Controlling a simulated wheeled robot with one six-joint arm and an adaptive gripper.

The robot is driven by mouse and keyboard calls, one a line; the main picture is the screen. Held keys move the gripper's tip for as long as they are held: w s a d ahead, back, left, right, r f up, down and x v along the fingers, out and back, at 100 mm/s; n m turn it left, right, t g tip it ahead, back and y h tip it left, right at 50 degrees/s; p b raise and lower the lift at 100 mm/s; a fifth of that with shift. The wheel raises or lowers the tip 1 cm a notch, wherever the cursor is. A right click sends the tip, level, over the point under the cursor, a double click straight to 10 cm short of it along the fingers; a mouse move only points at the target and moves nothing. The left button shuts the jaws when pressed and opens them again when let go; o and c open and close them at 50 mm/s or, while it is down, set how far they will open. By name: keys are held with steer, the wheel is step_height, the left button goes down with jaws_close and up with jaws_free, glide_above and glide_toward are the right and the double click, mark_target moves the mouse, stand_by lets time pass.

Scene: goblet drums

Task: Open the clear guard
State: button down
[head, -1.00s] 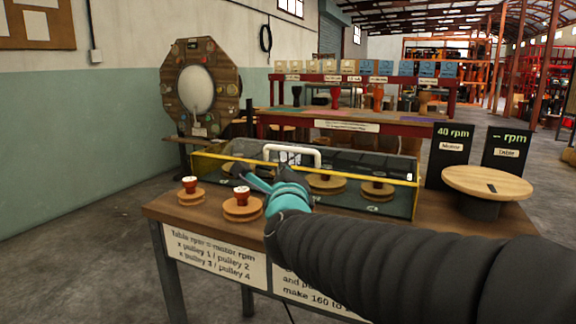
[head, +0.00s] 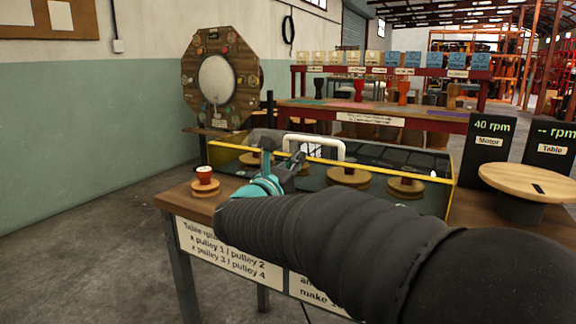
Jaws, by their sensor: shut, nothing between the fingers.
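The clear guard (head: 432,166) is a see-through box cover with yellow edging on the wooden bench. It lies closed over several wooden pulleys (head: 348,177). My arm hides part of the guard's front and the bench top.
A loose pulley with a red-and-white knob (head: 204,180) stands at the bench's left end. A round wooden turntable (head: 530,185) is at the right, with the Motor (head: 487,150) and Table (head: 549,158) displays behind.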

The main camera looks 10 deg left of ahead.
mark_target(324, 154)
steer(key=shift+p+x, duration=0.3)
steer(key=shift+x, duration=1.8)
steer(key=shift+r, duration=0.1)
